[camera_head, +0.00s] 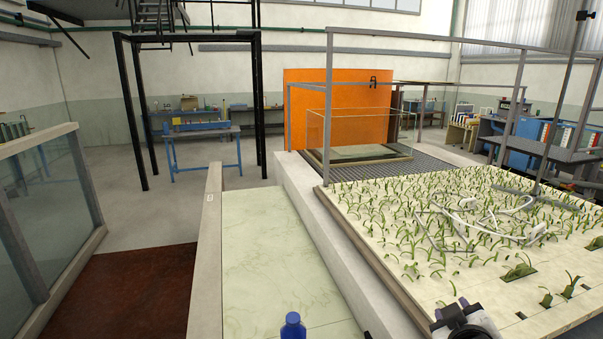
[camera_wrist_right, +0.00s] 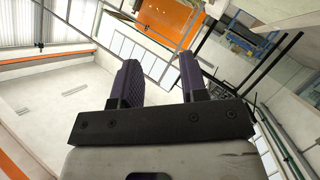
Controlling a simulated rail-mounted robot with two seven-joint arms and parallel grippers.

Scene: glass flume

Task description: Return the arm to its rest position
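My right gripper (camera_wrist_right: 160,68) shows in the right wrist view. Its two dark ridged fingers stand apart with nothing between them. It is open and empty, and only distant walls, ceiling and hall fittings show past it. In the head view a white and black part of my right arm (camera_head: 466,322) shows at the bottom right edge, beside the planted bed. My left arm and left gripper are not in view.
A planted bed (camera_head: 357,231) with loose white tubing (camera_head: 472,219) lies to the right. A pale channel floor (camera_head: 262,240) runs through the middle. A blue object (camera_head: 293,326) stands at the bottom edge. A glass-panelled wall (camera_head: 82,183) is at left.

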